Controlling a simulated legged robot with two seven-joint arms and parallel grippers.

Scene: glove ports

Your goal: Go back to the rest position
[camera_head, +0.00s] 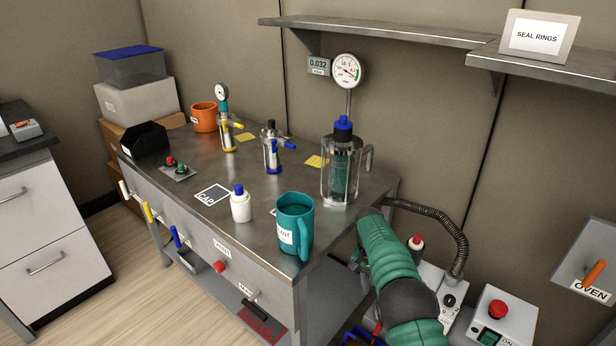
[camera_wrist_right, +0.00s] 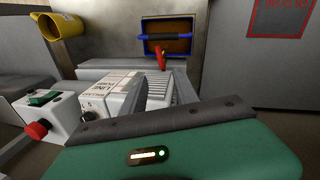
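My right arm (camera_head: 390,255), green with a dark joint, comes in from the bottom right in the head view, in front of the bench's right end. I cannot make out its fingertips there. In the right wrist view the green housing of my right gripper (camera_wrist_right: 157,92) fills the bottom, with narrow grey finger shapes beyond its dark edge. Whether they are apart or closed is unclear, and I see nothing held. The wrist camera faces a white pump box (camera_wrist_right: 115,92) and a blue-handled bin (camera_wrist_right: 167,45). My left gripper is not in view.
The metal bench (camera_head: 258,225) holds a teal mug (camera_head: 293,222) close to my right arm, a white bottle (camera_head: 241,207), a clear vessel (camera_head: 340,175) and an orange mug (camera_head: 204,117). A dark hose (camera_head: 440,218) and red-button box (camera_head: 500,318) are right of the bench. Floor at left is clear.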

